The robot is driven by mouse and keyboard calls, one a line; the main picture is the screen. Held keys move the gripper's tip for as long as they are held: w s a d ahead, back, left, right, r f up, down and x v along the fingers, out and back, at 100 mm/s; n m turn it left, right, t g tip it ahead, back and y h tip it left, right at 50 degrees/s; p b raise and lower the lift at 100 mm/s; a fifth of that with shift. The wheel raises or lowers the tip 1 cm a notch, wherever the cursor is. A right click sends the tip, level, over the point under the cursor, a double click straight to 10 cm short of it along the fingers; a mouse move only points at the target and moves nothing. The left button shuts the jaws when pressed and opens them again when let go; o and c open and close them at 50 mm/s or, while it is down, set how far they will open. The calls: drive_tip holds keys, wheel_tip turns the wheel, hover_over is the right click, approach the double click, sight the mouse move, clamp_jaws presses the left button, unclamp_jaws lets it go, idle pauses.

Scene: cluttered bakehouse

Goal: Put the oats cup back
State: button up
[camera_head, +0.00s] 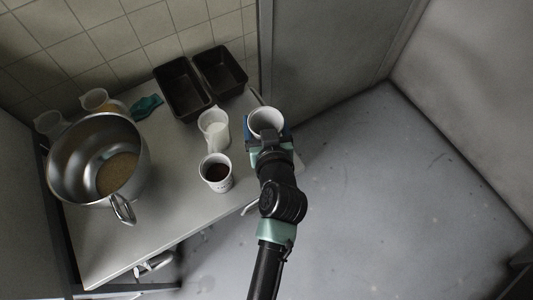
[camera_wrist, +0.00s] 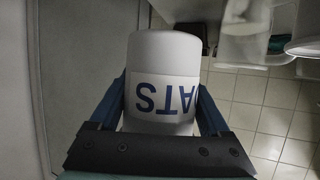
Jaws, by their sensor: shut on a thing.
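The oats cup (camera_head: 266,119) is a white, open-topped cup at the right end of the counter. In the wrist view the cup (camera_wrist: 163,58) fills the middle, and its label shows blue letters upside down, part of "OATS". My gripper (camera_head: 267,136) is shut on the cup, with a blue finger on each side of it. In the wrist view my gripper (camera_wrist: 163,105) shows the same hold. I cannot tell whether the cup's base touches the counter. The inside of the cup looks empty from above.
On the counter (camera_head: 185,225) stand a white cup with pale contents (camera_head: 214,130), a cup of dark contents (camera_head: 217,173), a large metal bowl (camera_head: 75,165), two dark tins (camera_head: 182,88), a teal object (camera_head: 146,106) and two containers behind the bowl. The counter's front middle is clear.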

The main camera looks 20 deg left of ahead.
wheel_tip(320, 180, down, 9)
drive_tip(key=shift+r+b, duration=0.2)
drive_tip(key=shift+b, duration=0.4)
drive_tip(key=shift+f, duration=0.25)
drive_tip(key=o, duration=1.3)
drive_tip(key=shift+r, duration=0.1)
